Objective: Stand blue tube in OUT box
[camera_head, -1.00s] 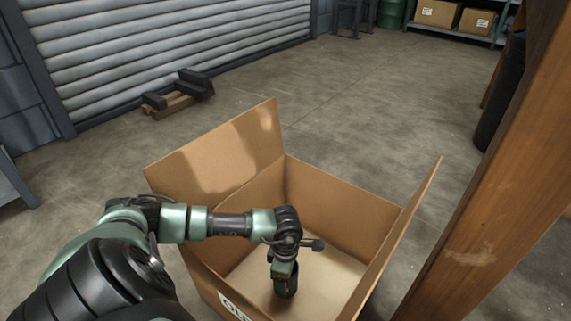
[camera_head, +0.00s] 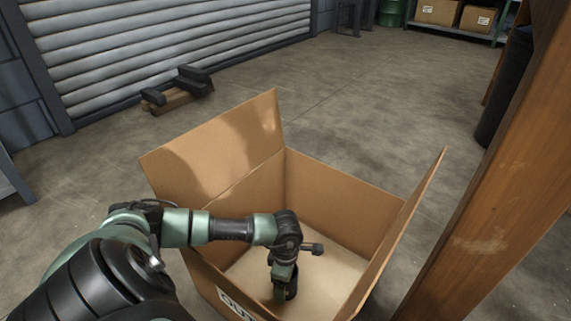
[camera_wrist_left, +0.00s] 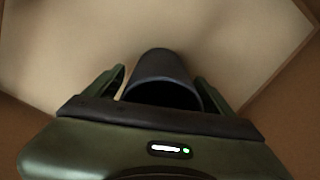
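The OUT box (camera_head: 232,302) is an open cardboard box on the floor, with flaps raised and part of its lettering showing on the front. My left arm reaches over its left side, and my left gripper (camera_head: 285,284) points down inside. The tube (camera_head: 292,284), dark blue-grey, stands upright between the fingers, low over or on the box floor. In the left wrist view, the tube (camera_wrist_left: 160,68) shows its dark open end between the two spread fingers of my left gripper (camera_wrist_left: 162,92), with narrow gaps at its sides. My right gripper is not in view.
A wooden post (camera_head: 490,190) rises close on the right. Dark blocks on a wooden piece (camera_head: 178,92) lie by the roller shutter (camera_head: 170,40). A shelf with cartons (camera_head: 455,14) stands at the back. The floor behind the box is clear.

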